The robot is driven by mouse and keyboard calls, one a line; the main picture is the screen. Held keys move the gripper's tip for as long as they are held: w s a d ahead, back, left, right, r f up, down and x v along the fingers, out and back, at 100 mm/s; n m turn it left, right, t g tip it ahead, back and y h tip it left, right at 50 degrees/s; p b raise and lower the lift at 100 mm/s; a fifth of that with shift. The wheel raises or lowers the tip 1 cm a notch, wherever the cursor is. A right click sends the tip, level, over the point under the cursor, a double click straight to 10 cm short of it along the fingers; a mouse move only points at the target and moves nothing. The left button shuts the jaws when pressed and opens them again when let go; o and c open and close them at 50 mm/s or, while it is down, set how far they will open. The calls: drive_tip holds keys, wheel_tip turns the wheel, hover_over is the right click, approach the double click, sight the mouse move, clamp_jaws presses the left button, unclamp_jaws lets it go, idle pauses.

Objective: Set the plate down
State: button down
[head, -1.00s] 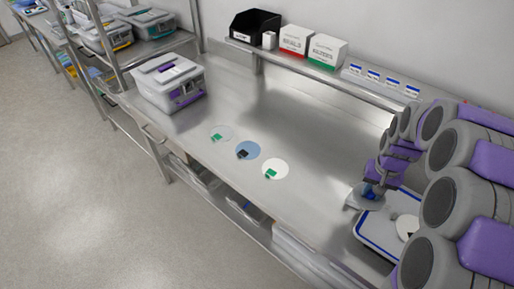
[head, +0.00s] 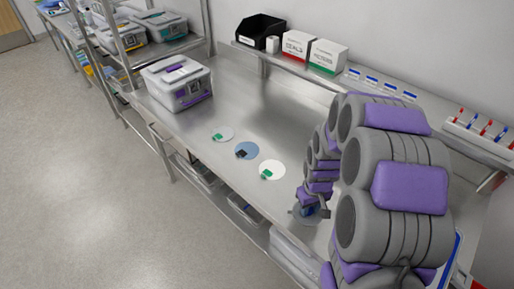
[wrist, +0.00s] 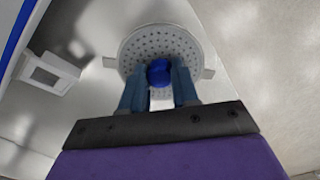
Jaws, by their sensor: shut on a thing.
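The plate (wrist: 195,47) is a round, grey, perforated disc with small side tabs and a blue knob (wrist: 159,72) at its middle. My gripper (wrist: 160,85) is shut on the knob, with one blue finger on each side of it. In the head view, my gripper (head: 309,208) and the plate (head: 297,216) are over the front right part of the steel bench (head: 222,168). My arm hides part of the plate there, and I cannot tell whether it touches the bench.
White (head: 272,170), blue (head: 247,150) and pale grey (head: 223,134) discs with small tags lie left of my gripper. A lidded box (head: 178,88) stands at the bench's far left. A blue-rimmed tray (head: 455,262) is mostly behind my arm. A shelf (head: 330,76) runs along the back.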

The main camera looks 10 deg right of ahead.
drive_tip(key=shift+s+d+f, duration=0.2)
drive_tip(key=shift+s+f, duration=0.2)
drive_tip(key=shift+s, duration=0.35)
drive_tip(key=w+d, duration=0.2)
drive_tip(key=w, duration=0.3)
drive_tip(key=w+d+f+b, duration=0.1)
drive_tip(key=w+d, duration=0.1)
drive_tip(key=w, duration=0.3)
drive_tip(key=w+d+b, duration=0.1)
drive_tip(key=w, duration=0.4)
drive_tip(key=shift+d+f, duration=0.25)
drive_tip(key=shift+d, duration=0.15)
drive_tip(key=shift+f+b, duration=0.7)
drive_tip(key=shift+f, duration=1.1)
drive_tip(key=c, duration=0.8)
unclamp_jaws()
drive_tip(key=shift+c, duration=0.2)
drive_tip(key=shift+r, duration=0.15)
